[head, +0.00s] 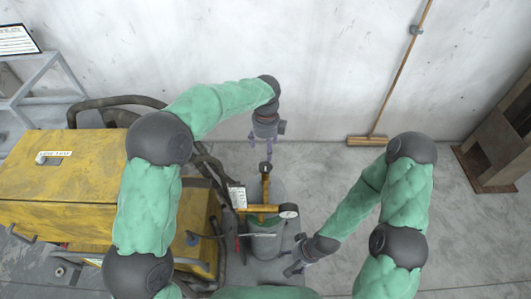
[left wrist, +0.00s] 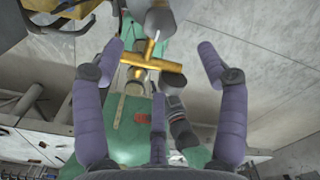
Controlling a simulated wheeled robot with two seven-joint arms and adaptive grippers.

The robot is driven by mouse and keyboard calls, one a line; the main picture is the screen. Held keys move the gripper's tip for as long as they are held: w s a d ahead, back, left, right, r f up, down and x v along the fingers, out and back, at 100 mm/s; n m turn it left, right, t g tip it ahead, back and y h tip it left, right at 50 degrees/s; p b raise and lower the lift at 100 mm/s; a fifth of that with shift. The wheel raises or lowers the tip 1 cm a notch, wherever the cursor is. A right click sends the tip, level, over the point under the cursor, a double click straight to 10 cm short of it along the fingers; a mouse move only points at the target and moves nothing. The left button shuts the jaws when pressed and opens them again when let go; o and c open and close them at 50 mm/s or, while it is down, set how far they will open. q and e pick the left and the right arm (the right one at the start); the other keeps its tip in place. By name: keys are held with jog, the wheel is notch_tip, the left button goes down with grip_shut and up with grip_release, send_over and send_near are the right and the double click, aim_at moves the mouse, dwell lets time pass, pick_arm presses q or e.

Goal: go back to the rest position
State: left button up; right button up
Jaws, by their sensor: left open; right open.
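My left gripper (head: 264,148) is open and empty. It hangs fingers down, above and behind the yellow T-shaped pipe piece (head: 258,208) of the device. In the left wrist view its purple fingers (left wrist: 158,80) are spread wide, and the yellow T-shaped piece (left wrist: 152,63) shows beyond them, apart from them. My right gripper (head: 292,269) is low beside the grey cylindrical body (head: 264,246) of the device. It is open, with its fingers partly hard to make out; I cannot tell whether it touches the body.
A yellow cabinet (head: 62,180) with dark hoses (head: 115,101) stands left of the device. A round gauge (head: 289,211) and a small tag (head: 237,197) are on the device. A broom (head: 367,141) leans on the back wall. A brown shelf (head: 497,150) stands right. Floor at right is clear.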

pick_arm(q)
jog(key=shift+r, duration=0.5)
